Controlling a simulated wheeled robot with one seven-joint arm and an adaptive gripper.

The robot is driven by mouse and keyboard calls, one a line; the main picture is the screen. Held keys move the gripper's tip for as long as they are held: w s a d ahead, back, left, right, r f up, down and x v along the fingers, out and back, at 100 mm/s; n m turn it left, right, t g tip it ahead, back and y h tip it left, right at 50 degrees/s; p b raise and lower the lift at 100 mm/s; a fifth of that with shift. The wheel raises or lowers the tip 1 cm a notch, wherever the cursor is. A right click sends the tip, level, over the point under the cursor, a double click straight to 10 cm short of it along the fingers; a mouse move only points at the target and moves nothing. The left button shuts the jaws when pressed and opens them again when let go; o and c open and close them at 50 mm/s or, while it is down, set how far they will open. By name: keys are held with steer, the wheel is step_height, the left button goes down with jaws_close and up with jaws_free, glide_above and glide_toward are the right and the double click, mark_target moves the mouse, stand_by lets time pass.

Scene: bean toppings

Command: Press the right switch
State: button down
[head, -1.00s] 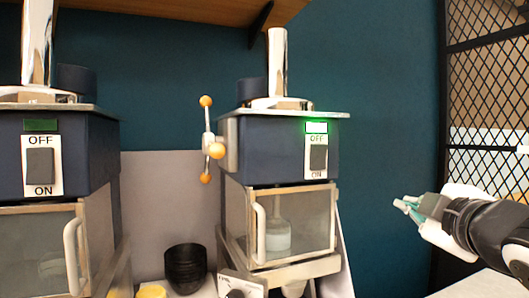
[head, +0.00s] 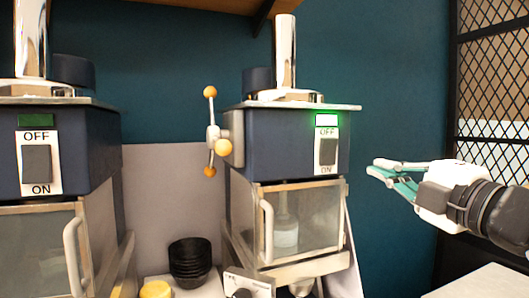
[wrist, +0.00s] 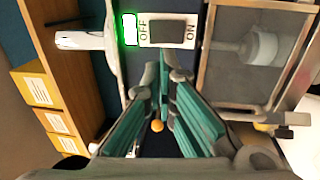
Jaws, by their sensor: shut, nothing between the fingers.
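The right switch (head: 328,152) is a dark rocker on a white OFF/ON plate, on the front of the right blue machine (head: 275,145). A lit green indicator (head: 326,120) sits just above it. In the wrist view the switch (wrist: 167,32) shows at the top, just beyond the fingertips, and the green light (wrist: 130,29) is beside it. My gripper (head: 371,169) is shut and empty, its teal fingers pointing left. In the head view it is to the right of the switch and a little lower, apart from it. The wrist view also shows the fingertips (wrist: 164,54) close together.
The left machine (head: 80,150) has a similar switch (head: 37,165) with an unlit dark green indicator (head: 35,120). Black bowls (head: 190,262) stand between the machines. A lever with orange knobs (head: 213,140) is on the right machine's left side. A mesh panel (head: 490,90) stands at right.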

mark_target(329, 146)
steer(key=x, duration=1.4)
steer(key=shift+p, duration=0.35)
steer(key=shift+w+a+r+b, duration=0.1)
steer(key=shift+w+r+b, duration=0.05)
steer(key=shift+w+b, duration=0.2)
steer(key=shift+s, duration=0.1)
